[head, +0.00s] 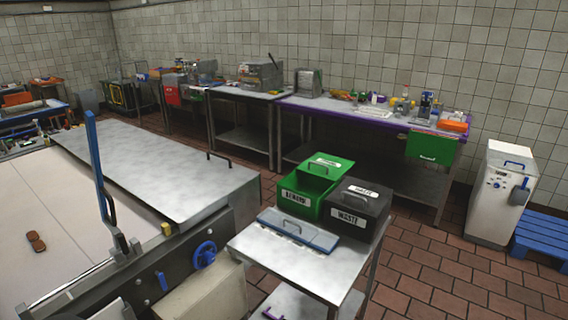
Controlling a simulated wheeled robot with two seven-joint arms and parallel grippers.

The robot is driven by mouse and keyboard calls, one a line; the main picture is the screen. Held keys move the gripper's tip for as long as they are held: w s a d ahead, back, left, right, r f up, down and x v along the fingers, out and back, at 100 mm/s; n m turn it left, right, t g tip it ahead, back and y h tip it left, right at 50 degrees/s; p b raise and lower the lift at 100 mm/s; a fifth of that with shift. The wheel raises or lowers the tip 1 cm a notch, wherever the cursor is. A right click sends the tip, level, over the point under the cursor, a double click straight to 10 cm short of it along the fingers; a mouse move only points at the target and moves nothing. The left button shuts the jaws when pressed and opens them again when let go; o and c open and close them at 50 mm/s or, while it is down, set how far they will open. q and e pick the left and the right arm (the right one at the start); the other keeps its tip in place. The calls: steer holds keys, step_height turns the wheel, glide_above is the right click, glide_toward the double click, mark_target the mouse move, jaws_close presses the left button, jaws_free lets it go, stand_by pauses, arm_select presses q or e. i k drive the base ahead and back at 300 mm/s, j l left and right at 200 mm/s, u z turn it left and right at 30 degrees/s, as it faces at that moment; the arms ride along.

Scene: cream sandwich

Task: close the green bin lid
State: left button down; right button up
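The green bin (303,202) stands on a small metal table in the lower middle of the head view. It has a white label on its front. Its green lid (334,165) is at the back, with a white label and a dark handle. The lid appears raised or set back, and part of the green interior shows in front of it; its exact angle is hard to tell. Neither of my grippers shows in the head view.
A black waste bin (353,222) stands close against the green bin's right side. A blue-grey case (297,233) lies in front of them on the metal table (322,280). A machine with a blue upright bar (94,152) is at left.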

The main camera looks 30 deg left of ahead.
mark_target(326, 161)
steer(key=u, duration=0.8)
